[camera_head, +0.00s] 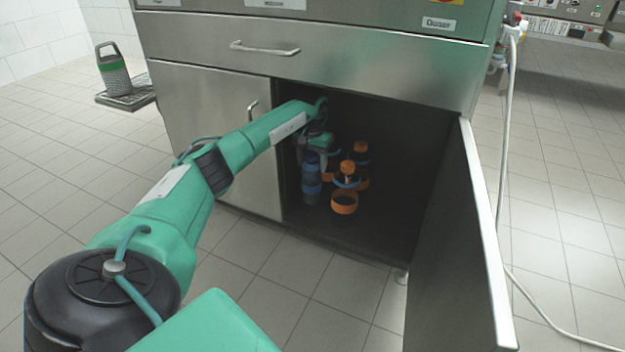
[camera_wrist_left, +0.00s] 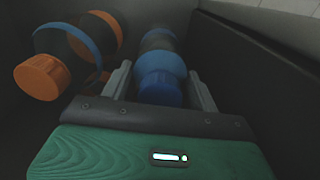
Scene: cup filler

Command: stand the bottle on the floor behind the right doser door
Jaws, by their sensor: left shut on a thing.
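A bottle with blue and dark bands (camera_head: 311,182) is upright inside the open cabinet, near its left side. Its base is at or close to the cabinet floor; I cannot tell if it touches. My left gripper (camera_head: 313,155) reaches into the cabinet and is shut on this bottle near its top. In the left wrist view, the blue cap (camera_wrist_left: 160,88) sits between the two fingers of the gripper (camera_wrist_left: 163,92). The right doser door (camera_head: 460,250) is swung wide open to the right. The cabinet floor (camera_head: 376,228) is dark and partly bare. My right gripper is not seen.
An orange-capped bottle (camera_wrist_left: 42,76) shows left of the fingers. The closed left door (camera_head: 225,130) bounds the opening. Cabinet floor to the right is clear.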

